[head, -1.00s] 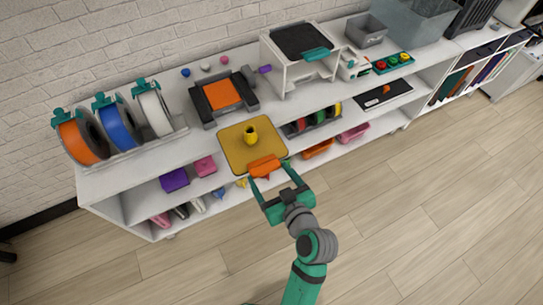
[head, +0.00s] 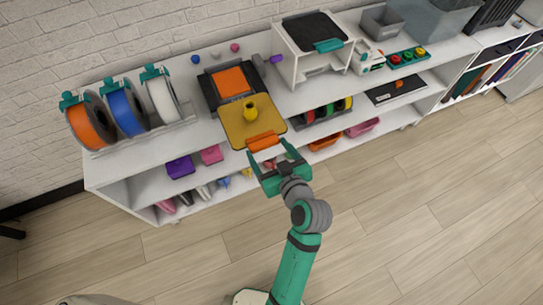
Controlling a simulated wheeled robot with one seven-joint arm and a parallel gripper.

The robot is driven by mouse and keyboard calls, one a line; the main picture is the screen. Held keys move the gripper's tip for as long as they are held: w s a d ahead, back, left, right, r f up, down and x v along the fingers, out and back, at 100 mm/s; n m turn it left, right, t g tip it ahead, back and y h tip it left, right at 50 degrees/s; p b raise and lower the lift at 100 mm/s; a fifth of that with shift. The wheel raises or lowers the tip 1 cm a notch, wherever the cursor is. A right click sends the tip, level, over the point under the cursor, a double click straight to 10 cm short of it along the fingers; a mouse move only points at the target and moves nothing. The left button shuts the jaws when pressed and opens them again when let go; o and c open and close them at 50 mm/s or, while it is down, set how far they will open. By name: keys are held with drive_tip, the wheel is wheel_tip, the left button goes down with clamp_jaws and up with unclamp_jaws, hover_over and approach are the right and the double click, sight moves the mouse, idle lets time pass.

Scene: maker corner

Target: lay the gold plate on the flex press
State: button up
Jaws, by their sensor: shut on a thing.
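The flex press (head: 232,82) is a dark frame with an orange pad, sitting on the shelf top. Whether the plate touches it, I cannot tell.
Spools of orange, blue and white filament (head: 127,115) stand on the left. A white printer (head: 314,47) stands right of the press. Small balls (head: 215,56) lie behind it. Bins and coloured items fill the lower shelf (head: 180,167). The floor in front is clear.

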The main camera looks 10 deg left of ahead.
sight(244, 102)
drive_tip(key=shift+w+a, duration=1.95)
drive_tip(key=shift+w, duration=0.9)
drive_tip(key=shift+w+a, duration=1.9)
drive_tip(key=shift+w, duration=1)
drive_tip(key=shift+w+a, duration=1.95)
drive_tip(key=shift+w, duration=0.9)
drive_tip(key=shift+w+f, duration=0.2)
drive_tip(key=shift+f, duration=1.1)
drive_tip(key=shift+s+a, duration=0.1)
drive_tip(key=shift+a, duration=0.05)
drive_tip(key=o, duration=1.1)
drive_tip(key=shift+f, duration=0.6)
drive_tip(key=shift+s+d, duration=0.75)
drive_tip(key=shift+s, duration=0.1)
drive_tip(key=shift+s+d, duration=0.35)
drive_tip(key=shift+s, duration=0.25)
